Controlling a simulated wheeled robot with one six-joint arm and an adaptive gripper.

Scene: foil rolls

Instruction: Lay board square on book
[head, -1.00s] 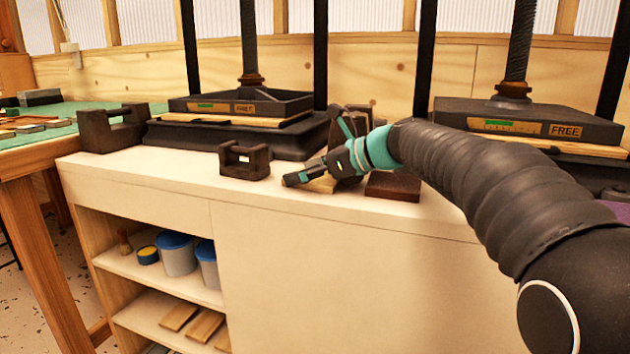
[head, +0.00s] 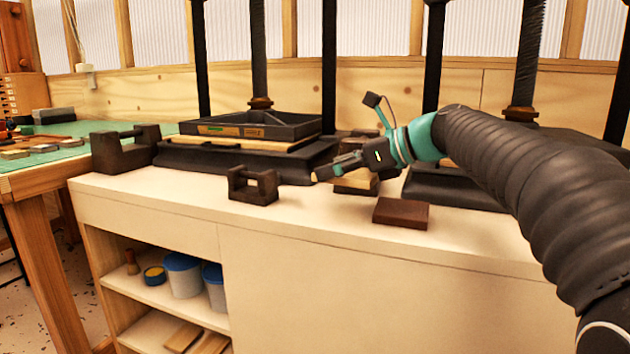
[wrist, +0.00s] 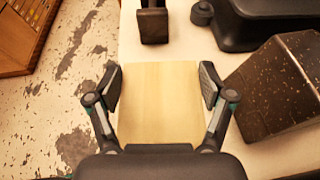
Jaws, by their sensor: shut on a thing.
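My gripper (head: 345,166) is shut on a pale wooden board (wrist: 160,100). In the wrist view the board lies flat between the two fingers, which touch its left and right edges. In the head view the gripper partly hides the board and holds it above the counter. A reddish-brown flat block (head: 400,213), which looks like the book, lies on the counter to the right of and nearer than my gripper. It does not show in the wrist view.
A speckled dark block (wrist: 275,85) stands close right of the board in the wrist view. A press (head: 245,150) stands behind. The counter's front (head: 300,215) is clear.

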